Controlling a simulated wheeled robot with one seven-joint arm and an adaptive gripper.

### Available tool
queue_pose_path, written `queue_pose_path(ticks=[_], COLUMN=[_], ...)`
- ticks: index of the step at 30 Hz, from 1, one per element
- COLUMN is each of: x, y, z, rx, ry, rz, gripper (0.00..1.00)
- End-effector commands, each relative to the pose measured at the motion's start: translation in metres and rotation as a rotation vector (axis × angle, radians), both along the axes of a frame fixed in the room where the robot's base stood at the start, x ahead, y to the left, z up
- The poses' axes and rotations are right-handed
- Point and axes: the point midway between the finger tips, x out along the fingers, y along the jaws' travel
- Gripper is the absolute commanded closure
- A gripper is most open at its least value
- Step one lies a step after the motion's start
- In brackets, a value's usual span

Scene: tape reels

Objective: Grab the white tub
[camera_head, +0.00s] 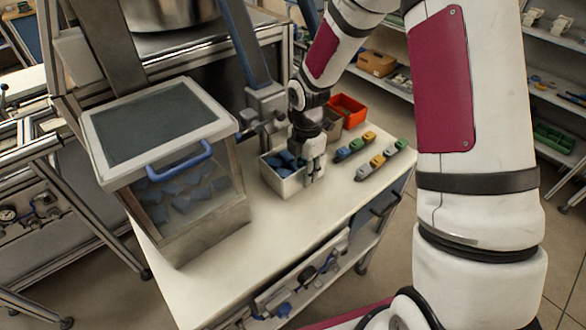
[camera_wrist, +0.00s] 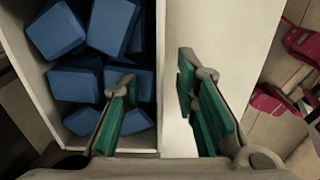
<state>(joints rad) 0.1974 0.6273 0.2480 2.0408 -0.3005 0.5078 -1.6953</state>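The white tub (camera_head: 283,188) stands on the white worktop, open at the top, with several blue blocks (camera_wrist: 112,25) inside. In the wrist view its right wall (camera_wrist: 160,45) runs up between my fingers. My gripper (camera_head: 314,172) points down at the tub's right side. In the wrist view my gripper (camera_wrist: 159,76) is open, with one green-padded finger over the inside of the tub and the other outside the wall. Gaps show between both fingers and the wall; I cannot tell how deep the fingers reach.
A large clear-sided box (camera_head: 190,205) with a blue-handled lid stands left of the tub. An orange bin (camera_head: 347,110) and a grey-brown bin (camera_head: 332,124) sit behind. Rows of small coloured items (camera_head: 382,160) lie to the right. The worktop's front (camera_head: 262,240) is clear.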

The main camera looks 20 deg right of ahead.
Motion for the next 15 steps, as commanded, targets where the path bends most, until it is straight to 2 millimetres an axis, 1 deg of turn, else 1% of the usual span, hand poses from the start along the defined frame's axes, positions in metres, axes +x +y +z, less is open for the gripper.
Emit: queue_pose_path(ticks=[3, 6, 14, 15], x=[-0.001, 0.0, 0.0, 0.0], y=[0.0, 0.0, 0.0, 0.0], z=[-0.015, -0.022, -0.024, -0.024], rx=[0.0, 0.0, -0.001, -0.001], ry=[0.003, 0.001, 0.0, 0.0], rz=[0.001, 0.001, 0.0, 0.0], gripper=[0.72, 0.72, 0.72, 0.82])
